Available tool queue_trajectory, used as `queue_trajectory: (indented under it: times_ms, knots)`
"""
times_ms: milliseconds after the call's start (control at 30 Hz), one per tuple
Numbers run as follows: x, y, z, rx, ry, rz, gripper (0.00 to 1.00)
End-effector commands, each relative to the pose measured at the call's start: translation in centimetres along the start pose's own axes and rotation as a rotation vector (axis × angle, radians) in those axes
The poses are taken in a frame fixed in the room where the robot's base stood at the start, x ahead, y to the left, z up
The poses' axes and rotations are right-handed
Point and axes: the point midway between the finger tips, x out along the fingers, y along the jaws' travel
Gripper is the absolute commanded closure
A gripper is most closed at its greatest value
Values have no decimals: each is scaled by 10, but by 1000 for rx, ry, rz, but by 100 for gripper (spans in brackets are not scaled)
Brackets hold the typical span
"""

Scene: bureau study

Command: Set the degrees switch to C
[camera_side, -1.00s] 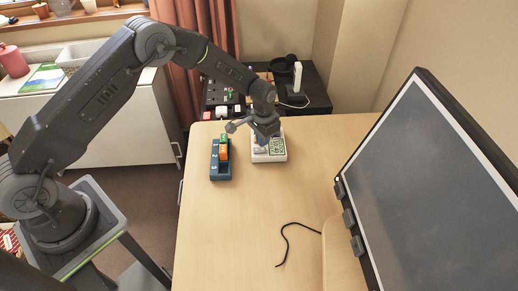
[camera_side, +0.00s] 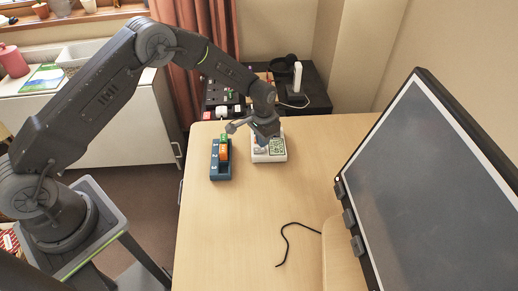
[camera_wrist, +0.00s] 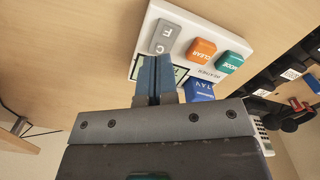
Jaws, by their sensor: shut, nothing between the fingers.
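A white device (camera_wrist: 187,22) lies on the desk, and it also shows in the side view (camera_side: 277,156), partly behind my gripper. In the wrist view it carries a grey switch (camera_wrist: 165,36) marked F and C, an orange CLEAR button (camera_wrist: 202,50) and a teal MODE button (camera_wrist: 230,63). A blue part with white letters (camera_wrist: 199,90) and a display (camera_wrist: 181,75) are partly hidden by my gripper. My gripper (camera_wrist: 155,58) is shut and empty. Its blue fingertips appear close to the C end of the switch. I cannot tell whether they touch it or which way the switch is set.
A blue tray (camera_side: 221,175) with orange and green blocks stands just left of the device. A large monitor (camera_side: 430,180) stands at the right. A black cable (camera_side: 284,240) lies on the desk (camera_side: 225,235), whose front middle is otherwise clear.

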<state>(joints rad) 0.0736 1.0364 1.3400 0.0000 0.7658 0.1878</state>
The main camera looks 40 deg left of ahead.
Motion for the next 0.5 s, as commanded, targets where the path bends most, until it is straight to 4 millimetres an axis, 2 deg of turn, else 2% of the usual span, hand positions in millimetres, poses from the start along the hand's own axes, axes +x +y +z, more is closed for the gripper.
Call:
queue_trajectory:
  times_ms: [500]
  knots:
    - [7,0,0,0,1,0,100]
